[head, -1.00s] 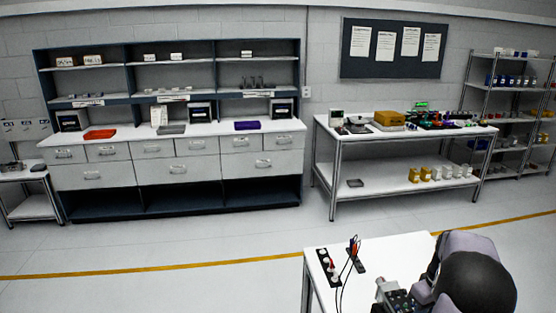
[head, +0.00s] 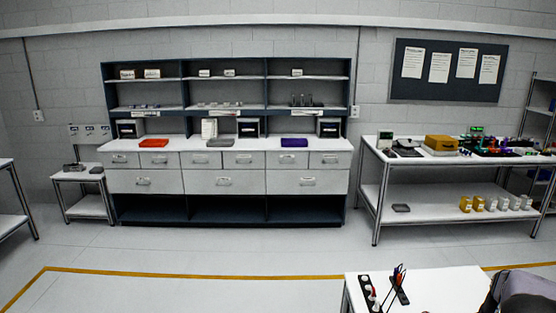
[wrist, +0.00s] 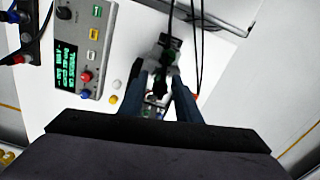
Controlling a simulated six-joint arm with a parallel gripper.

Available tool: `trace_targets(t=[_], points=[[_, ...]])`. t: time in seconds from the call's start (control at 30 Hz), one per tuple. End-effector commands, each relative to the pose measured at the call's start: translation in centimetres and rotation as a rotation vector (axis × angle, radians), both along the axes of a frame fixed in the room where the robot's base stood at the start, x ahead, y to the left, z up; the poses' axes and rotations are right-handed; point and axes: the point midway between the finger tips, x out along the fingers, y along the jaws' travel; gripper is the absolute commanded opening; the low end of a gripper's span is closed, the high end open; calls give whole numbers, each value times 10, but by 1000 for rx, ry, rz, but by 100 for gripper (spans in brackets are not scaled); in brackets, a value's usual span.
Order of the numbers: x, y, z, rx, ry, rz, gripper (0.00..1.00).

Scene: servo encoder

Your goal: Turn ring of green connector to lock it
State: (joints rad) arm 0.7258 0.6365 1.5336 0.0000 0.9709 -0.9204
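In the wrist view my gripper (wrist: 160,90) points down over a white table (wrist: 215,55), its two dark blue fingers apart. A dark connector assembly with black cables (wrist: 163,75) lies below and between the fingers. A small green part (wrist: 176,70), perhaps the green connector, shows near the right fingertip. The fingers and the assembly overlap, so contact and the ring's turn cannot be told. The head view shows only a corner of my arm at the lower right, not the gripper or the connector.
A grey instrument (wrist: 80,50) with a green-text screen and coloured buttons stands left of the fingers. In the head view, a black strip with knobs (head: 369,294) and a holder with probes (head: 400,287) stand on the near table (head: 445,290). The floor beyond is clear.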

Motion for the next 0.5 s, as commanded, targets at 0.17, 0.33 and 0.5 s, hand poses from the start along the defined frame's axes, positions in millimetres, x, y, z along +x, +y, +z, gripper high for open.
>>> trace_targets(t=[0.17, 0.33, 0.5], points=[[0, 0, 0, 1, 0, 0, 8], [0, 0, 0, 1, 0, 0, 8], [0, 0, 0, 1, 1, -1, 8]])
